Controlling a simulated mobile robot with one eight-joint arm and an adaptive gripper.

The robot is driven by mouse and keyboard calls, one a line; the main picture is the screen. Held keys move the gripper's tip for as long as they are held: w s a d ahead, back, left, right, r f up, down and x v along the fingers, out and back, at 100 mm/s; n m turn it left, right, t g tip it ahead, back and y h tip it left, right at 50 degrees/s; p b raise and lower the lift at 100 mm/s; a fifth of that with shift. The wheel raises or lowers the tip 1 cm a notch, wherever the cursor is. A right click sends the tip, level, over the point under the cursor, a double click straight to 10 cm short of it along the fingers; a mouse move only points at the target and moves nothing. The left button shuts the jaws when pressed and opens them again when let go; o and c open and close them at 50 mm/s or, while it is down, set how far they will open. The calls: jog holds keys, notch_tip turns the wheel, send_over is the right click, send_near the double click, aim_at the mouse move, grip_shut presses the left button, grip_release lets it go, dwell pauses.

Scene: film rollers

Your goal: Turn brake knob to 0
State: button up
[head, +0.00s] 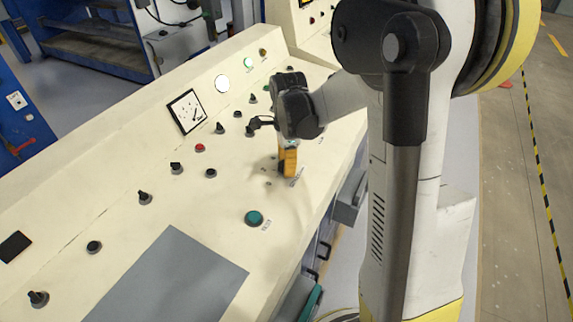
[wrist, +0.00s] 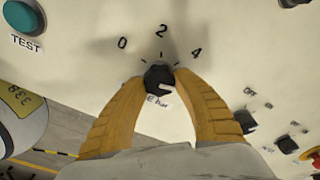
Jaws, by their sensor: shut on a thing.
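The brake knob (wrist: 158,77) is a small black knob on the cream panel in the wrist view. The marks 0, 2 and 4 (wrist: 161,31) stand around it, with 0 at upper left, 2 above and 4 at upper right. A label below it is partly hidden and ends in "E bar". My gripper (wrist: 161,76) has its two ridged orange fingers shut on the knob, one on each side. I cannot clearly tell which number the knob points to. In the head view my gripper (head: 288,163) reaches down to the panel and the knob is hidden.
The sloped cream console (head: 140,240) carries several other knobs and buttons. A teal TEST button (wrist: 20,17) lies at upper left in the wrist view. A black OFF/ON switch (wrist: 244,121) and a red button (wrist: 314,157) are at the right. A gauge (head: 187,111) sits farther up.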

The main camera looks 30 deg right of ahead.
jog(key=shift+n, duration=0.3)
jog(key=n, duration=0.3)
jog(key=shift+n+p, duration=0.3)
jog(key=shift+p, duration=0.05)
jog(key=n, duration=0.4)
jog(key=shift+w+n+t, duration=0.1)
jog(key=shift+n+t, duration=0.2)
jog(key=n, duration=0.3)
jog(key=shift+n+p, duration=0.3)
jog(key=shift+p, duration=0.05)
jog(key=n, duration=0.4)
jog(key=shift+w+a+n+y, duration=0.1)
jog(key=shift+n+y, duration=0.2)
jog(key=n, duration=0.6)
jog(key=shift+a, duration=0.1)
jog(key=n, duration=0.6)
jog(key=shift+a+n+y+p, duration=0.1)
jog(key=shift+n+y+p, duration=0.2)
jog(key=shift+n+y, duration=0.1)
